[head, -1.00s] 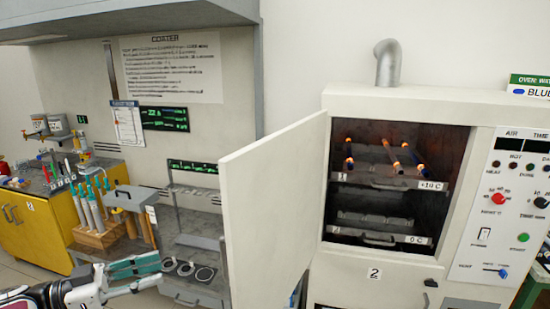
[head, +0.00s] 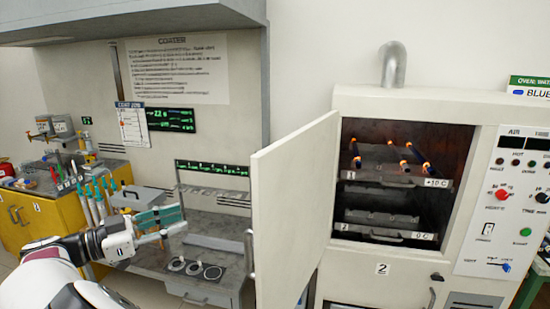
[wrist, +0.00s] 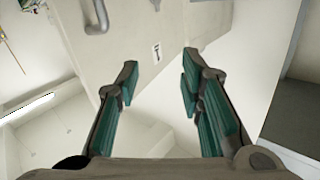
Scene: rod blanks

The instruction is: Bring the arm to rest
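My gripper (head: 168,217) shows at the lower left of the head view, with my arm reaching in from the bottom left corner. It is in front of the coater bench, left of the open oven door (head: 293,210). In the wrist view my gripper (wrist: 160,85) has its two green-padded fingers spread wide apart. Nothing is between them. The wrist view shows pale panels and walls beyond the fingers.
The oven (head: 385,268) stands open at the right, with glowing-tipped rods on its upper shelf (head: 395,178). The coater bench (head: 225,258) holds several dark rings. A yellow cabinet (head: 35,222) with tools on top stands at the left.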

